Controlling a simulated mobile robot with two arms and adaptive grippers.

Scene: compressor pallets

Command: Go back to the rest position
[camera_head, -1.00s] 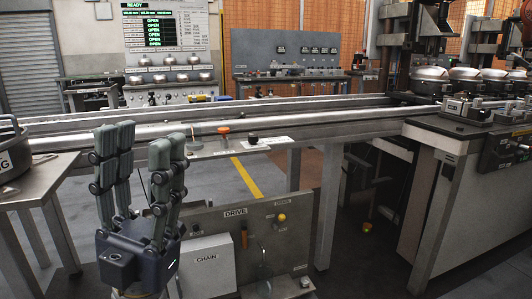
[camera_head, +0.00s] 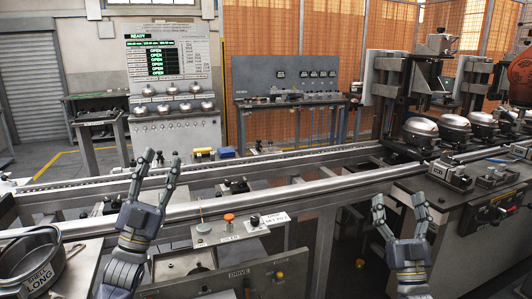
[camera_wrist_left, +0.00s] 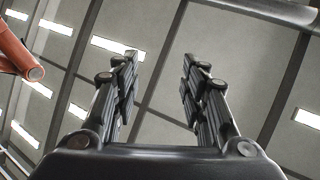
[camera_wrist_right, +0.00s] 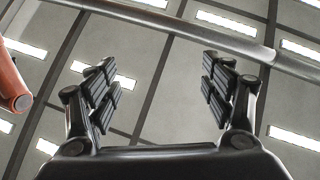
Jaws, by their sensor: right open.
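My left gripper (camera_head: 152,160) stands upright at the lower left of the head view, in front of the conveyor rails. Its fingers point up and are spread apart with nothing between them; the left wrist view (camera_wrist_left: 158,70) shows the same gap against the ceiling. My right gripper (camera_head: 399,204) stands upright at the lower right of the head view, near the front of the right machine bench. Its fingers are spread and empty, and the right wrist view (camera_wrist_right: 160,75) shows only ceiling between them.
A round pan marked "SHELL LONG" (camera_head: 30,262) sits at the lower left. Conveyor rails (camera_head: 300,160) cross the middle. A control panel (camera_head: 240,228) with knobs stands between my grippers. Silver domes (camera_head: 455,121) sit on the right machine. A READY display board (camera_head: 165,55) stands behind.

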